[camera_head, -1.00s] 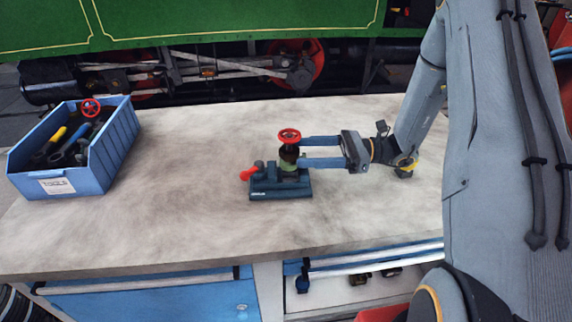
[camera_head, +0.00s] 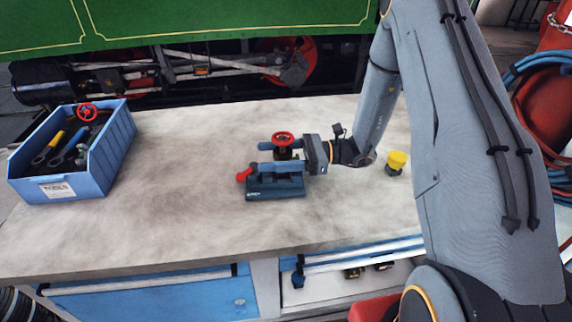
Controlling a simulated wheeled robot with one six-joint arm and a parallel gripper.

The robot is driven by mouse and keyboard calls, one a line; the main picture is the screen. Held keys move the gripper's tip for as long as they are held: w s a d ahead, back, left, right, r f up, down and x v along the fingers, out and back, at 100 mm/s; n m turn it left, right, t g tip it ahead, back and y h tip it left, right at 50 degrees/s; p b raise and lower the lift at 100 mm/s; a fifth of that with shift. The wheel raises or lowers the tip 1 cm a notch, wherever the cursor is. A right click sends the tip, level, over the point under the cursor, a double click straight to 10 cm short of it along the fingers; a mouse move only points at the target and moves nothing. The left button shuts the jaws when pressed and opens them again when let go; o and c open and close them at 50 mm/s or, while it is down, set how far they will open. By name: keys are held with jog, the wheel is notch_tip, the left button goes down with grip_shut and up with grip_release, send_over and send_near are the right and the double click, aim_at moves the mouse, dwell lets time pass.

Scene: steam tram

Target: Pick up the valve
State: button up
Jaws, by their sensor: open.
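The valve (camera_head: 284,138) stands upright on the bench with its red handwheel on top. Its lower body is mostly hidden by my near finger. It rises from a dark blue base (camera_head: 275,190) that has a small red handle at its left side. My gripper (camera_head: 264,158) reaches in from the right, level and open, with one finger behind the valve body and one in front. The fingertips extend left past the valve. I cannot tell whether the fingers touch it.
A blue tool bin (camera_head: 75,187) at the left holds several tools and another red handwheel (camera_head: 87,112). A yellow-topped object (camera_head: 397,161) stands on the bench to the right. The bench top (camera_head: 180,150) is clear between bin and valve. A green tram (camera_head: 200,20) stands behind.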

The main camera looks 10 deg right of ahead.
jog(key=c, duration=1.4)
grip_shut()
jog(key=shift+r, duration=0.15)
